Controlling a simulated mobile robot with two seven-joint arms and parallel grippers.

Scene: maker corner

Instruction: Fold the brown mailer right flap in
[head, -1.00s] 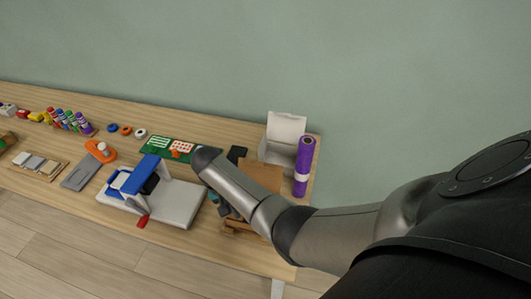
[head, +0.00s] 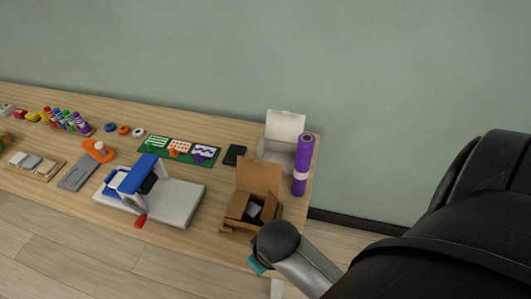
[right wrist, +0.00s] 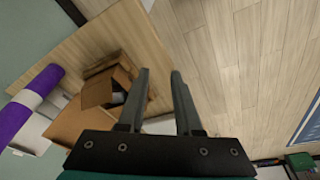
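The brown mailer (head: 240,206) stands near the right end of the table with its lid (head: 260,176) raised at the back. A grey item (head: 253,210) shows inside it, and a flap sticks out along its front. In the right wrist view the mailer (right wrist: 97,94) is left of my fingers. In the head view my right arm hides the gripper's fingers. I cannot tell how far the right flap is folded. My left gripper is out of view.
A purple roll (head: 303,165) stands upright behind and right of the mailer, beside an open white box (head: 284,130). A grey and blue machine (head: 178,200) stands to the left. A dark flat item (head: 235,155) lies behind. The table edge is close in front.

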